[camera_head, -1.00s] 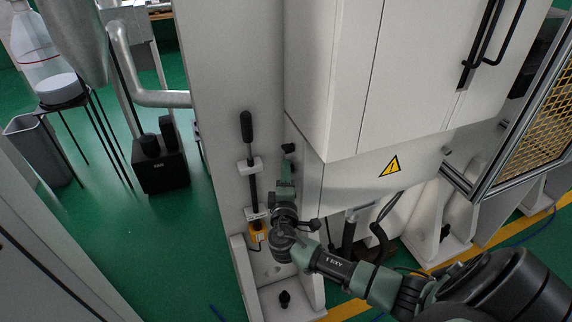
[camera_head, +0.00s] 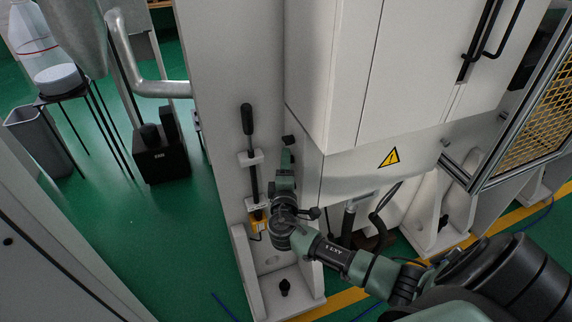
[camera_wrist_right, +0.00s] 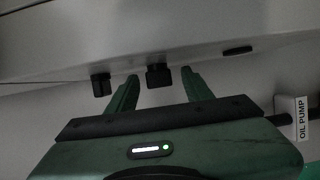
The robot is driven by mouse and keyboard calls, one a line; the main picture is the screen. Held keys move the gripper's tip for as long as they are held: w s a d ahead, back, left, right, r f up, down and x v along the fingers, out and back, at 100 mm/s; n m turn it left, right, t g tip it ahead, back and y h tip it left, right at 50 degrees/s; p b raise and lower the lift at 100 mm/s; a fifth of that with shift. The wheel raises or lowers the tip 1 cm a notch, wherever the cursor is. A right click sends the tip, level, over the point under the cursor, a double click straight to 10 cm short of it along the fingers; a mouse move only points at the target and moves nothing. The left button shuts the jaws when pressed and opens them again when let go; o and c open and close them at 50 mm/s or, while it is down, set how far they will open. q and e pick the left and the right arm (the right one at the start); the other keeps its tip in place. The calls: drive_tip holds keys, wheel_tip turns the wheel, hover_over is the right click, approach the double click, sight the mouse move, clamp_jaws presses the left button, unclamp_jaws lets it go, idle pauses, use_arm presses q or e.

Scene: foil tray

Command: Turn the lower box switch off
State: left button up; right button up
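The white lower box (camera_head: 350,178) with a yellow warning sign forms the lower part of the cabinet. In the right wrist view a black switch knob (camera_wrist_right: 159,76) sticks out of the pale box face (camera_wrist_right: 200,40). My right gripper (camera_wrist_right: 160,82) is open, with one green fingertip on each side of this knob; I cannot tell whether they touch it. In the head view my right gripper (camera_head: 287,158) is by the box's left side, just below a black knob (camera_head: 289,140). My left gripper is not in view.
A second black knob (camera_wrist_right: 101,85) sits left of the fingers, and a flat black piece (camera_wrist_right: 237,51) to the right. A black-handled lever (camera_head: 247,120) stands on the column close by. An OIL PUMP label (camera_wrist_right: 302,118) is at the right.

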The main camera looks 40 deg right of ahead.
drive_tip(key=b+v, duration=0.2)
drive_tip(key=v, duration=0.5)
drive_tip(key=shift+s+a, duration=0.25)
drive_tip(key=shift+s, duration=0.05)
drive_tip(key=s+a+f+g+y, duration=0.1)
drive_tip(key=s+f+g+y, duration=0.3)
drive_tip(key=f, duration=0.8)
drive_tip(key=s+f+m+g, duration=0.1)
drive_tip(key=s+f, duration=0.4)
drive_tip(key=f, duration=0.6)
drive_tip(key=s+a+f+g+y, duration=0.1)
drive_tip(key=s+f+g+y, duration=0.3)
drive_tip(key=f, duration=0.8)
drive_tip(key=s+a+f+m+g, duration=0.1)
drive_tip(key=s+f, duration=0.4)
drive_tip(key=s, duration=0.6)
drive_tip(key=s+a+f+m+g+y, duration=0.1)
drive_tip(key=s+a+f+m, duration=0.3)
drive_tip(key=s, duration=0.6)
drive_tip(key=s+a+f+m+g+y, duration=0.1)
drive_tip(key=s+a+f+m+g, duration=0.1)
drive_tip(key=s+f, duration=0.6)
drive_tip(key=s+a, duration=0.1)
drive_tip(key=s, duration=0.2)
drive_tip(key=shift+s+a, duration=0.15)
drive_tip(key=shift+s, duration=0.15)
